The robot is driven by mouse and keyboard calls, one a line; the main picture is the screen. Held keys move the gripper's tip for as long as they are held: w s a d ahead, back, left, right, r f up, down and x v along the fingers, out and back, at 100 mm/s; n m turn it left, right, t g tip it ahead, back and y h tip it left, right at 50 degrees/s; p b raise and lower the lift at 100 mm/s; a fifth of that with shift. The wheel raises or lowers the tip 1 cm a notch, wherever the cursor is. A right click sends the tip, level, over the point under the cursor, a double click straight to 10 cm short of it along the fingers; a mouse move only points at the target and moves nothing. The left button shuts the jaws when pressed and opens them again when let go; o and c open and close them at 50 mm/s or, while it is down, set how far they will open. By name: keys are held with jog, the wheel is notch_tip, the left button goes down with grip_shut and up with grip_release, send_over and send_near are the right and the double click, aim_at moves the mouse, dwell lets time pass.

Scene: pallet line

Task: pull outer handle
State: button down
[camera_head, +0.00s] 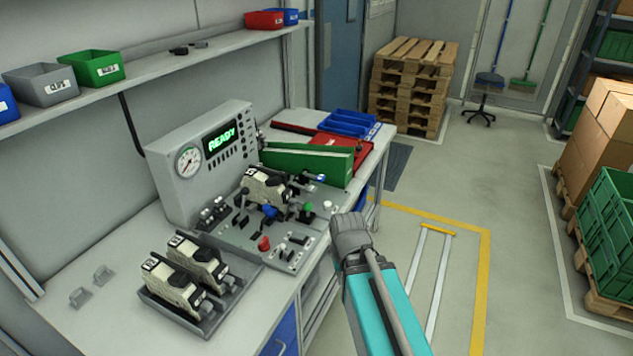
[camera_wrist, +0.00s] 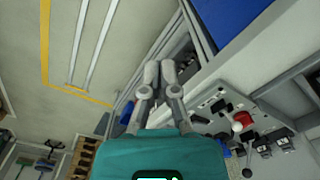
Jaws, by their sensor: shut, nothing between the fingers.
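The control fixture (camera_head: 300,235) on the bench carries a clamped relay-like device (camera_head: 265,187), black-knobbed levers, a blue knob (camera_head: 270,211), a green knob (camera_head: 308,207), a red knob (camera_head: 264,243) and a white knob (camera_head: 327,205). I cannot tell which part is the outer handle. In the wrist view the fixture plate (camera_wrist: 210,104) lies right of my gripper (camera_wrist: 160,72), with the red knob (camera_wrist: 237,127) and a black ball lever (camera_wrist: 247,172) showing. My gripper is shut and empty, apart from the fixture. In the head view my arm's grey end is beside the bench's right edge; the fingertips are not clear.
A grey tray (camera_head: 153,299) with two similar devices sits at the bench's near left. A console (camera_head: 200,195) reading READY stands behind. A green bin (camera_head: 300,163), red tray (camera_head: 362,151) and blue bins (camera_head: 345,122) are at the far end.

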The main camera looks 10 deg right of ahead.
jog(key=shift+w, duration=0.1)
dwell(0.3)
jog(key=w+d+r+n+t+y+p, duration=0.1)
jog(key=w+r+n+y, duration=0.1)
jog(key=w, duration=1.1)
jog(key=w+d+r+n+t+y+p, duration=0.1)
jog(key=w+r+n, duration=0.3)
jog(key=w, duration=1)
jog(key=w+d+r+n+t+y+p, duration=0.2)
jog(key=w+d+r+n+t+y, duration=0.1)
jog(key=w, duration=1)
jog(key=shift+w+d+r+n+y, duration=0.25)
jog(key=shift+n+y, duration=0.35)
jog(key=shift+n, duration=0.4)
jog(key=shift+a+f, duration=0.1)
jog(key=b, duration=0.8)
send_over(309, 188)
jog(key=s+d, duration=0.1)
jog(key=d, duration=0.1)
notch_tip(309, 188, down, 7)
jog(key=shift+f, duration=0.15)
jog(key=shift+f+b, duration=1.5)
jog(key=shift+f, duration=0.25)
